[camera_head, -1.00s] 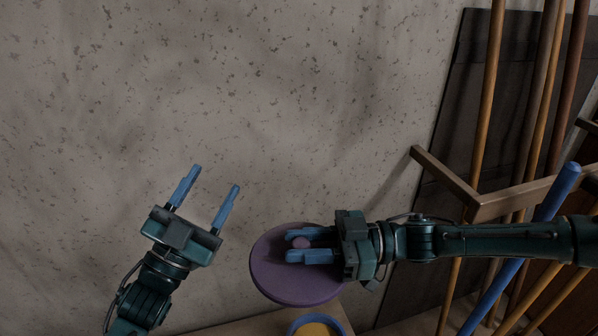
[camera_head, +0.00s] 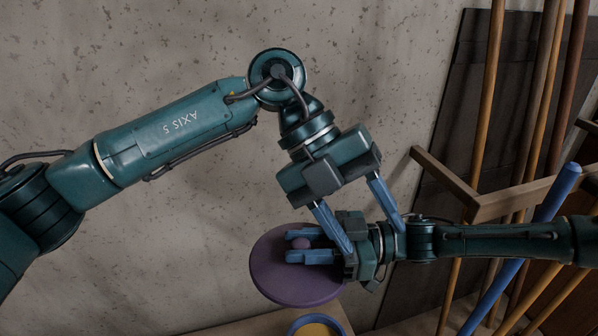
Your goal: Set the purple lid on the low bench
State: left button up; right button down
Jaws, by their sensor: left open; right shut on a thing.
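The purple lid (camera_head: 290,285) is a round disc with a small knob (camera_head: 301,243). My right gripper (camera_head: 292,246) comes in from the right and is shut on the knob, holding the lid. My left gripper (camera_head: 376,240) is open, its fingers pointing down across the body and wrist of my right gripper. From this view I cannot tell whether the two touch. A pale wooden surface (camera_head: 245,327) shows at the bottom edge, below the lid. It may be the low bench, but most of it is out of view.
A blue-rimmed round container (camera_head: 296,323) with yellow inside stands at the bottom edge, just below the lid. At the right are a wooden rack (camera_head: 447,177), several wooden poles and a blue pole (camera_head: 548,203). A speckled wall (camera_head: 400,60) fills the background.

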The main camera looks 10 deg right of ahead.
aim_at(299, 242)
pick_arm(q)
jog(key=w+a+r+n+t+y, duration=0.2)
jog(key=w+a+n+t+y, duration=0.1)
jog(key=w+a+t+y, duration=0.35)
jog(key=shift+g+h, duration=0.25)
jog(key=shift+g, duration=0.2)
jog(key=f, duration=0.8)
jog(key=w+f, duration=0.1)
jog(key=f, duration=0.2)
jog(key=shift+a+f, duration=0.15)
jog(key=shift+f, duration=0.25)
jog(key=shift+c, duration=0.3)
jog(key=c, duration=0.9)
jog(key=shift+c, duration=0.8)
pick_arm(e)
jog(key=c, duration=1)
grip_release()
jog(key=shift+c, duration=0.2)
jog(key=shift+d, duration=0.1)
